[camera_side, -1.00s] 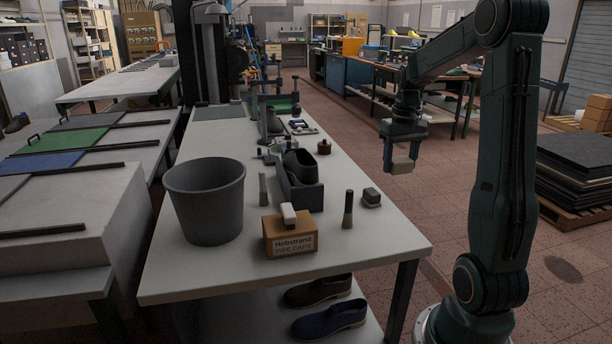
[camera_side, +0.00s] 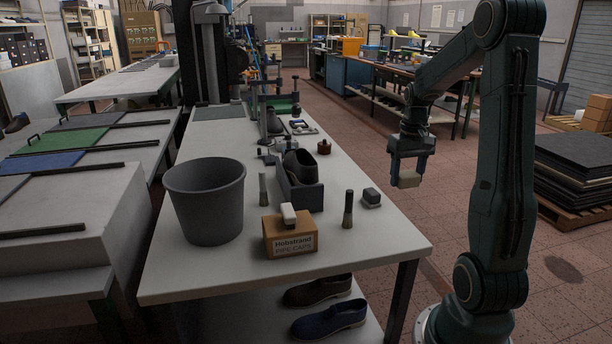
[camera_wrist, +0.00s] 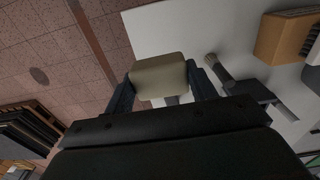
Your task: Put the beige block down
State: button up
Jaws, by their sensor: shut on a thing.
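My gripper (camera_side: 407,172) is at the right of the table in the side view, with its fingers pointing down. It is shut on the beige block (camera_side: 409,179), which hangs between the fingertips in the air. In the wrist view the beige block (camera_wrist: 159,75) sits between the two dark fingers of my gripper (camera_wrist: 162,80). The white table (camera_side: 375,250) lies to the left of the block in the side view. In the wrist view, part of the table top (camera_wrist: 195,30) shows behind the block.
A dark grey bin (camera_side: 205,205), a cardboard box (camera_side: 290,237) with a white block (camera_side: 288,215) on it, a dark tray with a shoe last (camera_side: 300,185), a brush-like tool (camera_side: 348,209) and a grey block (camera_side: 371,196) stand on the table. Its front right corner is clear.

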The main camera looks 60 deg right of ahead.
aim_at(397, 236)
notch_tip(397, 236, down, 16)
jog(key=shift+r, duration=0.15)
dwell(0.7)
jog(key=shift+f, duration=0.2)
jog(key=o, duration=1)
jog(key=shift+r, duration=0.1)
notch_tip(397, 236, up, 13)
jog(key=shift+d+r, duration=0.1)
jog(key=shift+r, duration=0.25)
jog(key=shift+w, duration=0.1)
dwell(0.4)
